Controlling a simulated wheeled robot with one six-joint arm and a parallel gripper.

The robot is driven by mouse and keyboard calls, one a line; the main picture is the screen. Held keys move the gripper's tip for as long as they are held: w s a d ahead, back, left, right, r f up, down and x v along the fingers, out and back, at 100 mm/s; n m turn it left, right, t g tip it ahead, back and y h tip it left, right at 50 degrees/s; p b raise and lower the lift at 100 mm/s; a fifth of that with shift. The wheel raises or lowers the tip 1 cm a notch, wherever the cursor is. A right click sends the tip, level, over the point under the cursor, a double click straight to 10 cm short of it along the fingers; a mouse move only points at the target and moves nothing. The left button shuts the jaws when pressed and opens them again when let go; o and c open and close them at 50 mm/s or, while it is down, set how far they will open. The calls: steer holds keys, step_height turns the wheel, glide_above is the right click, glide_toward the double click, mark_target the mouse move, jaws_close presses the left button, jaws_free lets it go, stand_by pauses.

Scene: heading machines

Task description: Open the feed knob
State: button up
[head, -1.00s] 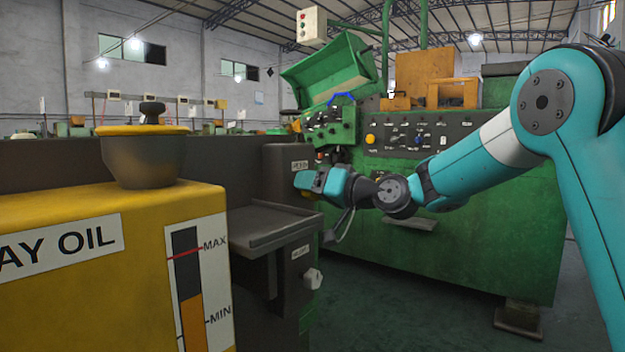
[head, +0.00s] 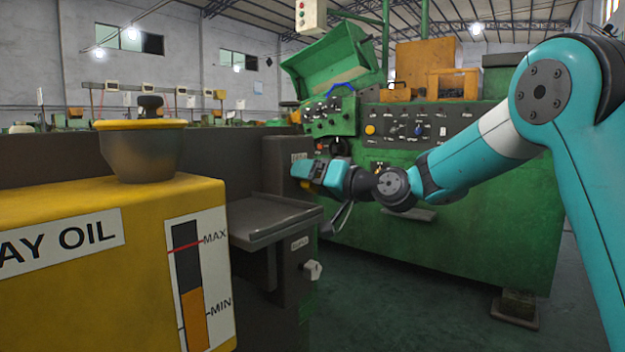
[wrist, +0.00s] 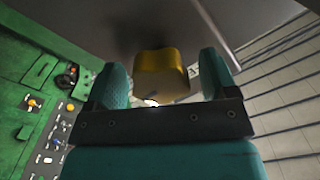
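A yellow knob (wrist: 162,73) shows in the wrist view, mounted on a dark grey panel. My gripper (wrist: 163,78) is open, with one teal finger on each side of the knob. Narrow gaps seem to show beside it; I cannot tell whether either finger touches. In the head view my gripper (head: 310,171) is at the dark grey cabinet's front, just below a small white label too small to read. The knob is mostly hidden behind the fingers there.
A yellow oil tank (head: 110,260) fills the near left. The floor in front is clear.

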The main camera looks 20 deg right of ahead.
steer(key=v, duration=1.7)
steer(key=shift+s+d, duration=0.15)
steer(key=shift+s, duration=0.05)
steer(key=s+a+f+n+g+h, duration=0.1)
steer(key=s+a+f+n+g, duration=0.2)
steer(key=s+a+f+g, duration=0.4)
steer(key=s+a+f+n+g+h, duration=0.1)
steer(key=s+a+f+n+g, duration=0.25)
steer(key=s+a, duration=0.55)
steer(key=s+d+f+g+h, duration=0.1)
steer(key=s+f+g+h, duration=0.35)
steer(key=s, duration=0.55)
step_height(320, 180, up, 35)
steer(key=p, duration=3.5)
steer(key=shift+w+r+p, duration=0.25)
steer(key=shift+w+p, duration=0.05)
steer(key=shift+w, duration=0.05)
